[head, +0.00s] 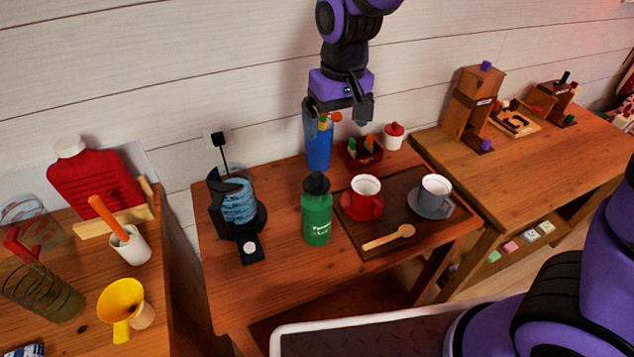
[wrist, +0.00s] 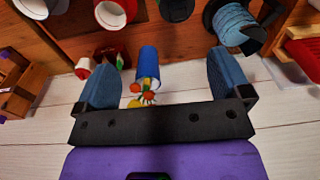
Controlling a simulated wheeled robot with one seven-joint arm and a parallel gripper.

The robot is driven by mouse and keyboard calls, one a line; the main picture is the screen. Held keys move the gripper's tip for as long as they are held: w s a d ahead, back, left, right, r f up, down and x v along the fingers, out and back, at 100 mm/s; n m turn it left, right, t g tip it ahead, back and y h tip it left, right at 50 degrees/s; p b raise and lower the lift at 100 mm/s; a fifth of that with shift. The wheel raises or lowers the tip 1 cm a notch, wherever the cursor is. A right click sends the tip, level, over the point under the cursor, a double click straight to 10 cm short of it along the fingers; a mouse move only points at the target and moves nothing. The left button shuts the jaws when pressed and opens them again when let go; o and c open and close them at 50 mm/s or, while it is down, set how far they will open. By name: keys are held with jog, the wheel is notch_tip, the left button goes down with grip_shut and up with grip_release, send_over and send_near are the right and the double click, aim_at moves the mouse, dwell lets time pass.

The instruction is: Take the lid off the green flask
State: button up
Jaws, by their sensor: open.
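The green flask (head: 317,218) stands upright on the middle wooden table in the head view, with its black lid (head: 316,184) on top. In the wrist view a dark round top, which looks like the lid (wrist: 176,8), shows at the upper edge. My gripper (head: 340,117) is open and empty, above and behind the flask near the wall. Its two fingers are spread wide in the wrist view (wrist: 162,68). It is apart from the flask.
A blue vase (head: 318,148) with colourful tops stands beneath my gripper. Right of the flask, a dark tray (head: 380,205) carries a red cup (head: 364,197), a grey cup (head: 433,195) and a wooden spoon (head: 389,237). A black stand with a blue coil (head: 239,205) is left.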

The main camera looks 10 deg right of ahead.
send_over(317, 173)
notch_tip(317, 173, down, 4)
jog(key=shift+a+f, duration=0.1)
jog(key=shift+a, duration=0.05)
jog(key=shift+a+f+n, duration=0.15)
jog(key=shift+f+n, duration=0.15)
notch_tip(317, 173, down, 5)
jog(key=shift+f, duration=0.1)
jog(key=shift+d+f, duration=0.15)
jog(key=shift+f, duration=1.2)
jog(key=shift+d+f, duration=0.1)
jog(key=shift+f, duration=1.2)
jog(key=c, duration=1)
